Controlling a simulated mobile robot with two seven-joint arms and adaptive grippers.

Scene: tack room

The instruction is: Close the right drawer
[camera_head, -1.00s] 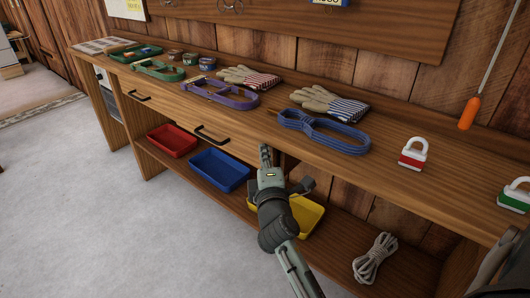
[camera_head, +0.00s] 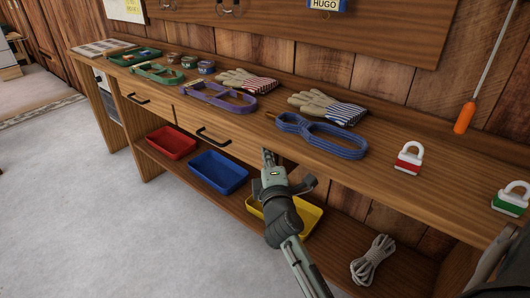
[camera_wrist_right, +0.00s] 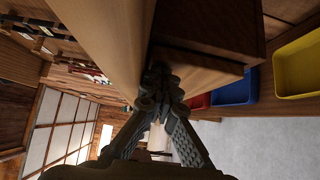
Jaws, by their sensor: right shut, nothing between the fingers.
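The right drawer (camera_head: 205,126) is a wooden front with a black bar handle (camera_head: 213,138) under the bench top. In the right wrist view its front panel (camera_wrist_right: 205,72) appears to stand out a little from the dark wooden body behind it; how far is hard to tell. My right gripper (camera_head: 267,157) is shut and empty, with its tips at the right end of the drawer front. In the right wrist view the fingertips (camera_wrist_right: 158,82) are close against the panel; contact is not clear. The left drawer (camera_head: 140,98) looks flush. My left gripper is not in view.
The bench top (camera_head: 375,140) carries a blue strap (camera_head: 322,140), gloves (camera_head: 325,105) and padlocks (camera_head: 408,158). Red (camera_head: 171,143), blue (camera_head: 218,172) and yellow (camera_head: 308,217) trays and a rope coil (camera_head: 373,260) lie on the lower shelf. Open floor (camera_head: 80,200) lies in front.

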